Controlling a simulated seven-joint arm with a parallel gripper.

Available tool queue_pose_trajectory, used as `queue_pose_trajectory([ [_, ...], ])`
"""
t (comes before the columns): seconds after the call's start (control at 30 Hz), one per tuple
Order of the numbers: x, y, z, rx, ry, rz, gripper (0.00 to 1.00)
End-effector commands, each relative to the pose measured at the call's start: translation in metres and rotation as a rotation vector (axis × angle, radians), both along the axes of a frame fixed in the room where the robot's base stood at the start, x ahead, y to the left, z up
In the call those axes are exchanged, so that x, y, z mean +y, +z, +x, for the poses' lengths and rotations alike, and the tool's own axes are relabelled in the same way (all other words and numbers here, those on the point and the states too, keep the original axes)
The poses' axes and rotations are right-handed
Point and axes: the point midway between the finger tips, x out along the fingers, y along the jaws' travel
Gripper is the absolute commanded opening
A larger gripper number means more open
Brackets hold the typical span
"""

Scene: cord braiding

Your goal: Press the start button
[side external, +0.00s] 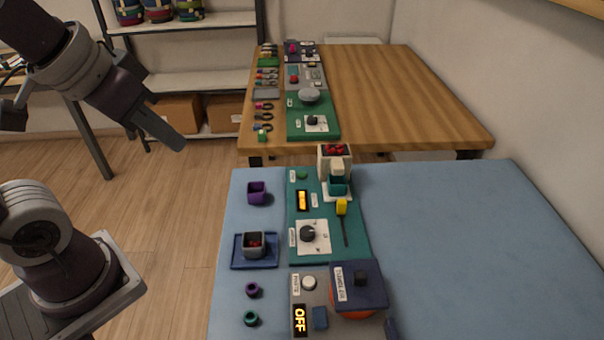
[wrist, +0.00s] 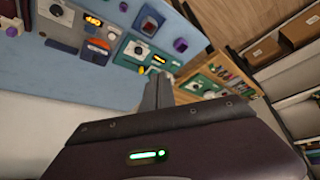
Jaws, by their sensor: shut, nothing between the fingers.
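Two round buttons show in the side view: a green button (side external: 302,175) at the back of the teal panel (side external: 345,250), and a white button (side external: 309,283) on the grey panel near the front. The small labels beside them are too small to read, so I cannot tell which one is the start button. My gripper (side external: 174,139) is shut and empty. It hangs in the air to the left of the blue table, over the floor and apart from both panels. Its fingers (wrist: 158,92) also show in the wrist view, pointing toward the tables.
A grey cup (side external: 254,243) sits on a blue tray. The table's right side (side external: 470,250) is clear.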

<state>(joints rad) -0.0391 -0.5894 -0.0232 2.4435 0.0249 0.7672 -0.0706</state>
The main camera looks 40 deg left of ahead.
Motion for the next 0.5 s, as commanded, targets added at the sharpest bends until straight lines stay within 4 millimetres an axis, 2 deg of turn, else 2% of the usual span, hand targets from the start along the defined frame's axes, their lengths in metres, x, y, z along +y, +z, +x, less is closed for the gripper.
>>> queue_pose_trajectory([
  [0.1,0.01,-0.004,0.057,-0.022,0.075,-0.009,0.0],
  [0.27,0.022,-0.02,0.135,-0.073,0.162,-0.048,0.0],
  [0.37,0.03,-0.04,0.18,-0.103,0.211,-0.089,0.0],
  [0.5,0.042,-0.077,0.238,-0.146,0.28,-0.169,0.0],
])
